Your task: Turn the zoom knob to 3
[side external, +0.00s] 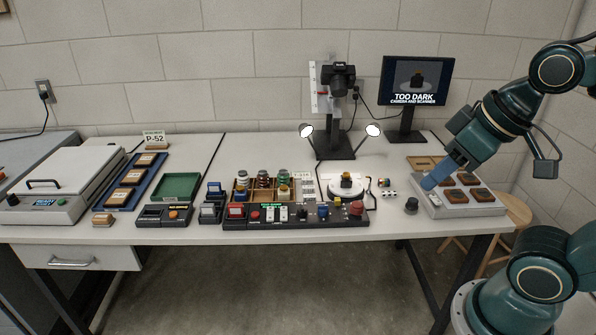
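A black control panel (290,223) runs along the front edge of the table. It carries a red button (255,215), white switches (284,213), a blue knob (323,211) and a larger red knob or button (357,208). Labels are too small to read, so I cannot tell which control is the zoom knob or where it points. My gripper (430,183) is at the right, low over the left part of a grey tray and well to the right of the panel. Its blue end points down-left; I cannot see a gap between fingers.
A camera (339,78) on a stand looks down on a round white plate (334,194) between two lit lamps. The monitor (416,95) reads "TOO DARK". The grey tray (460,211) holds several brown pieces. A dark round object (411,205) stands left of it.

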